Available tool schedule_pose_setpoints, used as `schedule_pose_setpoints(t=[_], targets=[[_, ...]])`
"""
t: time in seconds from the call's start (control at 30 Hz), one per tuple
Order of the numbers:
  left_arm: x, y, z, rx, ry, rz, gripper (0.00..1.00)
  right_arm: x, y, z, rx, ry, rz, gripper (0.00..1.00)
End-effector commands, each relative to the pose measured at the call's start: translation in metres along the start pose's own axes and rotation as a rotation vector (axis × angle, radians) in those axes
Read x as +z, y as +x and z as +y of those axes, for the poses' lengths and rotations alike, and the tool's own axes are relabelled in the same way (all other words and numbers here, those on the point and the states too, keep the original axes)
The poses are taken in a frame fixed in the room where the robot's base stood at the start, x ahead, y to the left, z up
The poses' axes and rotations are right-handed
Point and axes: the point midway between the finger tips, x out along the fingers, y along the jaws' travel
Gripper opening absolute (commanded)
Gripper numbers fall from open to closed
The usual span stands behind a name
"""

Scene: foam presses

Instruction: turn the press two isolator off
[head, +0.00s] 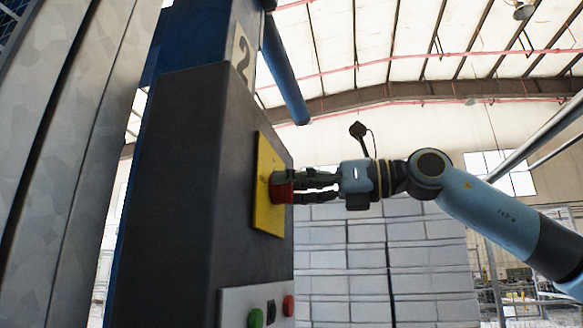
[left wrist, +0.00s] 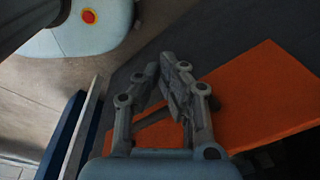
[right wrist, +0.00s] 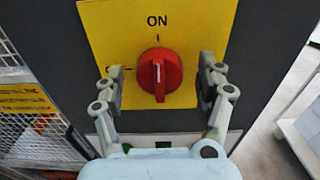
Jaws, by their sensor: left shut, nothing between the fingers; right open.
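The red isolator knob (right wrist: 160,75) sits on a yellow plate (right wrist: 205,25) on the dark press cabinet. In the right wrist view its white line points up at the ON mark. A second mark on the left of the plate is partly hidden by a finger. My right gripper (right wrist: 160,84) is open, with one finger on each side of the knob; contact is not clear. In the head view the knob (head: 282,190) is at the fingertips of my right gripper (head: 291,187). My left gripper (left wrist: 162,72) is shut and empty, in the left wrist view only.
A number plate reading 2 (head: 242,54) is above the yellow plate. A panel below carries a green button (head: 256,318) and a red button (head: 288,305). An orange surface (left wrist: 270,95) lies beside my left gripper. Mesh fencing (right wrist: 40,135) stands left in the right wrist view.

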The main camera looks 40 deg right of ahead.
Motion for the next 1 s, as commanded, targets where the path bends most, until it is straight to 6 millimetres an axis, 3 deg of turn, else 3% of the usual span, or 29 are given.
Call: schedule_pose_setpoints(t=[0.37,0.8,1.0], targets=[[-0.0007,-0.0038,-0.0004,0.0,0.0,0.001,0.0,-0.0007,0.0037,0.0,-0.001,0.001,0.0,0.72],[-0.0009,-0.0039,-0.0003,0.0,0.0,0.001,0.0,-0.0003,0.0036,-0.0001,-0.002,0.001,0.0,0.16],[-0.0009,-0.0032,-0.0003,0.0,0.0,0.001,0.0,-0.0003,0.0035,-0.0001,-0.002,-0.011,-0.001,0.16]])
